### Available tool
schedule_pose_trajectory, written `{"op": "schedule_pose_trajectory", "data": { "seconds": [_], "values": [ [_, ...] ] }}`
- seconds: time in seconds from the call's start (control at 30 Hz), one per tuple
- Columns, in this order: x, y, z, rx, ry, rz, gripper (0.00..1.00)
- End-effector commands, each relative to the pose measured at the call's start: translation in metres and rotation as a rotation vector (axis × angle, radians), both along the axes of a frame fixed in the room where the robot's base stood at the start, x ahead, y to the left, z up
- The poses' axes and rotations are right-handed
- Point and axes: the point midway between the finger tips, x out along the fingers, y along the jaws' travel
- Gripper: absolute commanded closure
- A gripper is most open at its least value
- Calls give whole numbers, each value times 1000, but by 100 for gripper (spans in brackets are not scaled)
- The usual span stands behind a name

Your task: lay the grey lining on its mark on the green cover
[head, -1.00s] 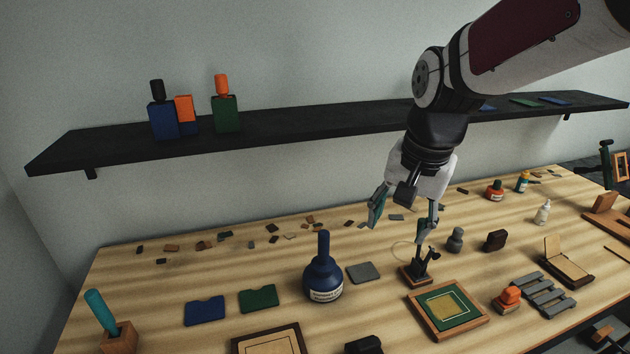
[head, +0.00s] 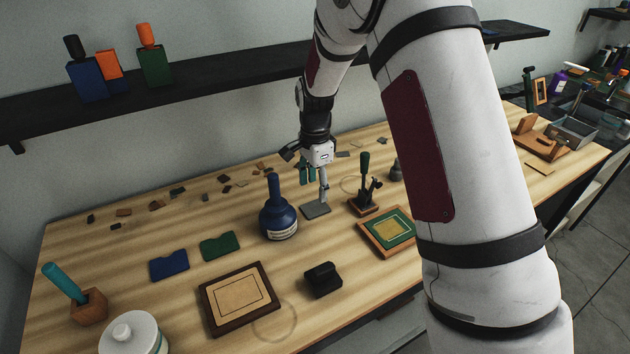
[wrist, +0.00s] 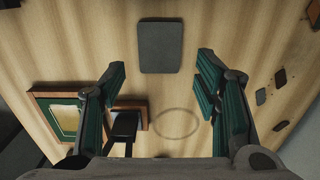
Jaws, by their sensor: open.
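The grey lining (head: 315,210) is a flat dark-grey piece lying on the wooden bench, right of the blue bottle. It also shows in the wrist view (wrist: 160,47), ahead of and between the fingertips. My gripper (head: 316,188) is open and empty, pointing down close above the lining; the exact gap is hard to tell. Its teal-padded fingers are wide apart in the wrist view (wrist: 160,72). The green cover (head: 407,228) lies in a wooden frame to the right, with a pale outline and a yellow panel on it. My arm hides the bench beyond its right edge.
A blue bottle (head: 279,219) stands close left of the lining. An upright black tool on a wooden base (head: 365,203) stands between lining and cover. A black block (head: 322,279) and a brown-framed board (head: 240,298) lie in front. Scraps lie behind.

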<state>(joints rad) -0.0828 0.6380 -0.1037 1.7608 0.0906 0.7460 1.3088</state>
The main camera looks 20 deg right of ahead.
Motion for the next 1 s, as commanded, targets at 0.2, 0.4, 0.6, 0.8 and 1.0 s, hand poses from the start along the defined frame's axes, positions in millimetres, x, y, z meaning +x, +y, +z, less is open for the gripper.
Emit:
{"op": "schedule_pose_trajectory", "data": {
  "seconds": [0.2,0.4,0.6,0.8,1.0],
  "values": [
    [0,0,-25,0,4,0,43],
    [0,0,-52,0,3,0,43],
    [0,0,-61,0,1,1,66],
    [-1,0,-60,0,1,1,74],
    [-1,0,-54,0,1,2,74]
  ]
}}
